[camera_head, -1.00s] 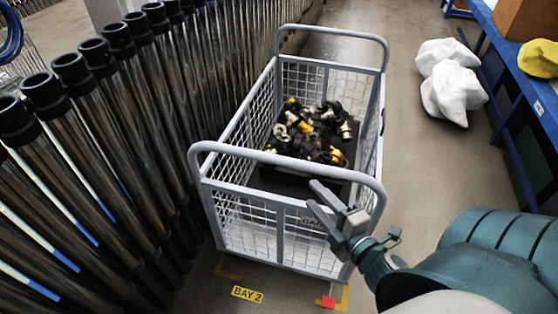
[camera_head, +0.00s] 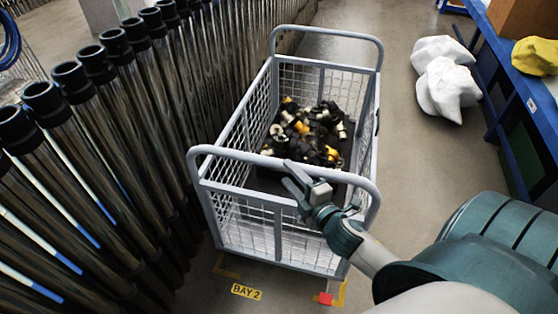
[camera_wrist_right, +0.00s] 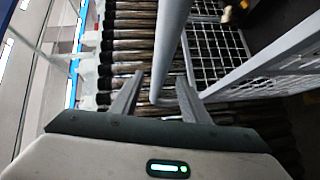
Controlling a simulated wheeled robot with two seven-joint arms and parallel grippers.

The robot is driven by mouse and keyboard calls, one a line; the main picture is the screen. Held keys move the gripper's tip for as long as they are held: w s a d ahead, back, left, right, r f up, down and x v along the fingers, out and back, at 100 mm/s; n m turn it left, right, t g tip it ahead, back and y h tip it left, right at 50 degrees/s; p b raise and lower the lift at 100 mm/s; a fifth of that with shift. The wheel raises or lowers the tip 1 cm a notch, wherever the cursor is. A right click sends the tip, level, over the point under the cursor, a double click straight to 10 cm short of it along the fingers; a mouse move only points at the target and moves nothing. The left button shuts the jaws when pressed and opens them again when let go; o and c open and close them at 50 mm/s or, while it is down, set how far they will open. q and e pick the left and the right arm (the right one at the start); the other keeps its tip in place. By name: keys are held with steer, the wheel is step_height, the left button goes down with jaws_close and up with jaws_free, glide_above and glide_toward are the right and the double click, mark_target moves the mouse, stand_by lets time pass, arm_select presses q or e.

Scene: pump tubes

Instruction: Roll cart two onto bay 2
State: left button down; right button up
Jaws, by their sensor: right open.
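A grey wire-mesh cart (camera_head: 279,239) stands between the rack of tubes and the aisle, with a tube handle at each end. Its near handle (camera_head: 225,150) also shows in the wrist view (camera_wrist_right: 171,45). No cart number is readable. A yellow BAY 2 label (camera_head: 246,292) and yellow corner marks (camera_head: 341,294) lie on the floor at the cart's near end. My right gripper (camera_head: 288,176) is open at the near handle. In the wrist view its fingers (camera_wrist_right: 158,92) stand either side of the handle's tube, with a gap showing. My left gripper is not in view.
Black and yellow fittings (camera_head: 310,132) lie in the cart. A dense row of dark-capped metal tubes (camera_head: 110,130) stands close along its left side. White sacks (camera_head: 446,80) lie on the right floor near a blue bench (camera_head: 500,75). The aisle between is clear.

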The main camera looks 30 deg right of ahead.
mark_target(283, 168)
steer(key=w, duration=0.2)
steer(key=w+p, duration=0.1)
steer(key=w, duration=0.1)
steer(key=w+f, duration=0.1)
steer(key=w, duration=0.1)
steer(key=shift+w+d, duration=0.2)
steer(key=shift+w, duration=0.05)
